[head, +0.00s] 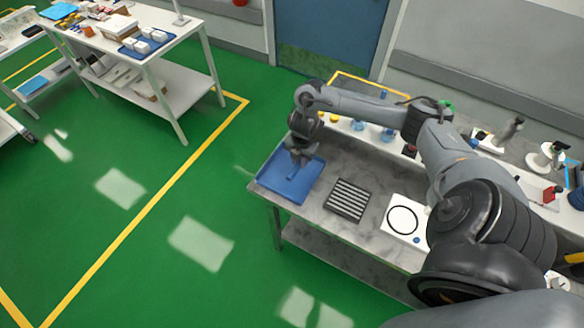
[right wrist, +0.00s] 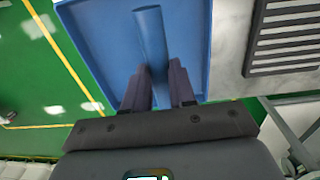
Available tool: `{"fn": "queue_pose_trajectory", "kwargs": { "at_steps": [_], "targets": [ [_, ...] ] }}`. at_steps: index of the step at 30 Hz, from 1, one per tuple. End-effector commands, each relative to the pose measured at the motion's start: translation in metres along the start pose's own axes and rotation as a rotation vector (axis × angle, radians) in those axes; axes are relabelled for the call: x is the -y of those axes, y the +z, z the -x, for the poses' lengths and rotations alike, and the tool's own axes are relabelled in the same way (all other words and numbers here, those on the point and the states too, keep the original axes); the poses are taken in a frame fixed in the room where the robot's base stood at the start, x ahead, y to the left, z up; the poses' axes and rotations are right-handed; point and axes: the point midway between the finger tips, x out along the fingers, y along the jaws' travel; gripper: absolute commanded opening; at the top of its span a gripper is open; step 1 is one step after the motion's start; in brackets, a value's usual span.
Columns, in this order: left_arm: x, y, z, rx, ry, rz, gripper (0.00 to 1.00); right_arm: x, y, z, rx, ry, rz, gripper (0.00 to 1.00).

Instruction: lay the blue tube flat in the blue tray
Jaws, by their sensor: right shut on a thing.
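The blue tray (head: 268,183) lies on the left end of the grey-topped table, and its floor and rim fill much of the right wrist view (right wrist: 95,45). My right gripper (head: 300,157) is over the tray. In the right wrist view its two fingers (right wrist: 160,72) are closed around the near end of the blue tube (right wrist: 150,30). The tube extends away from the fingers above or on the tray floor; I cannot tell whether it touches the floor. In the head view the tube shows only faintly against the same blue. My left gripper is out of view.
A black-and-white striped rack (head: 348,200) lies right of the tray, and it also shows in the right wrist view (right wrist: 290,36). Further right is a white plate (head: 396,226) with a black ring. Small blue bottles (head: 358,125) stand behind. Bare tabletop separates tray and rack.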

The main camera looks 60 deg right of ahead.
Motion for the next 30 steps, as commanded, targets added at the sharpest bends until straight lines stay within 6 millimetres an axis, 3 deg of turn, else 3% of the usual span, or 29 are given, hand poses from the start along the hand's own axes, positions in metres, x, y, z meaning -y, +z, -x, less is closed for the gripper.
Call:
{"fn": "queue_pose_trajectory", "kwargs": {
  "at_steps": [3,8,14,22,30],
  "targets": [
    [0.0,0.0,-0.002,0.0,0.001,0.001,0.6,-0.016,-0.005,-0.01,-0.003,0.001,-0.002,0.0],
    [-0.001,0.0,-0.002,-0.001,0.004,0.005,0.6,-0.025,-0.007,-0.016,-0.001,0.001,0.0,0.0],
    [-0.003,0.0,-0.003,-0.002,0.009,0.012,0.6,-0.026,-0.008,-0.025,0.0,-0.002,0.0,0.0],
    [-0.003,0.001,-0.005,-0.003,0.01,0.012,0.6,-0.024,-0.007,-0.056,-0.001,-0.001,-0.001,0.0],
    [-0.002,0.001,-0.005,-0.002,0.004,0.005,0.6,-0.024,-0.007,-0.058,0.001,0.0,0.001,0.0]
  ]
}}
